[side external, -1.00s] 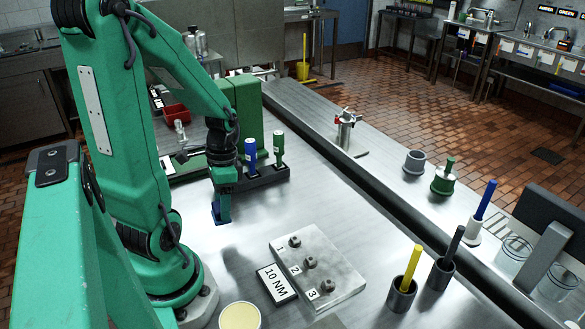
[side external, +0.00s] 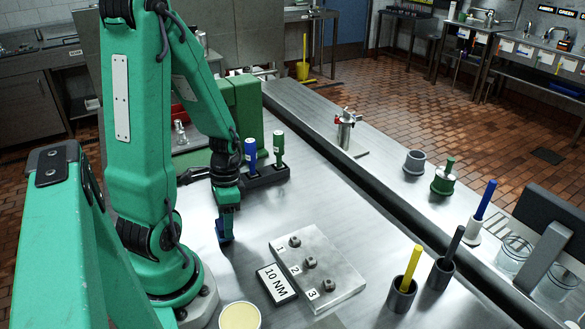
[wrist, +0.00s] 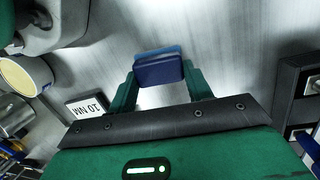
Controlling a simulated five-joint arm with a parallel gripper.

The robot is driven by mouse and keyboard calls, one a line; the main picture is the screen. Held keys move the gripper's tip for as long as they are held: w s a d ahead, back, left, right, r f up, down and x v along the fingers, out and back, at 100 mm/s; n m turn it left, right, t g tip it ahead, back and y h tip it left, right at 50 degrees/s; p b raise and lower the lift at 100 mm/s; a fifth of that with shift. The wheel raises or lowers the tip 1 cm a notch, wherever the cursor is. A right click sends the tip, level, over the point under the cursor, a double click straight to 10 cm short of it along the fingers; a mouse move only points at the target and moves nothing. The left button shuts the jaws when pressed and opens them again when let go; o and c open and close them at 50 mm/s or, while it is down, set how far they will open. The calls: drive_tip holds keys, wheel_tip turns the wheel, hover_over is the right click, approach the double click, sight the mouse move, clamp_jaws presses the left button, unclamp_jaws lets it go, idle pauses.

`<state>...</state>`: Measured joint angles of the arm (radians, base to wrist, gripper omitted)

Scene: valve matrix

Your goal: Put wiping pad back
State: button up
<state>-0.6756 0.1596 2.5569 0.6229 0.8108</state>
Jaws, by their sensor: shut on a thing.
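The wiping pad (side external: 223,231) is a small blue block at the lower end of my gripper (side external: 225,222). In the wrist view the pad (wrist: 159,70) sits between the two green fingers of my gripper (wrist: 159,80), which is shut on it. A lighter blue layer shows along its far edge. The pad is over the bare steel bench, left of the numbered plate (side external: 346,264). I cannot tell whether its underside touches the bench.
A 10 NM card (side external: 277,284) lies beside the numbered plate. A dark rack (side external: 268,174) with blue and green-handled tools stands behind my gripper. A round tub (side external: 240,316) is at the front. Dark cups (side external: 401,297) with upright handles stand at right.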

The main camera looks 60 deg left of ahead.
drive_tip(key=shift+f, duration=0.35)
drive_tip(key=o, duration=0.9)
drive_tip(key=shift+o, duration=0.2)
drive_tip(key=shift+w+a+r, duration=0.1)
drive_tip(key=shift+a+r, duration=0.05)
drive_tip(key=shift+r, duration=1.1)
drive_tip(key=shift+w+a+r, duration=0.15)
drive_tip(key=shift+a+r, duration=0.05)
drive_tip(key=shift+r, duration=1.1)
drive_tip(key=shift+w+a+r, duration=0.1)
drive_tip(key=shift+a+r, duration=0.05)
drive_tip(key=shift+r, duration=1.1)
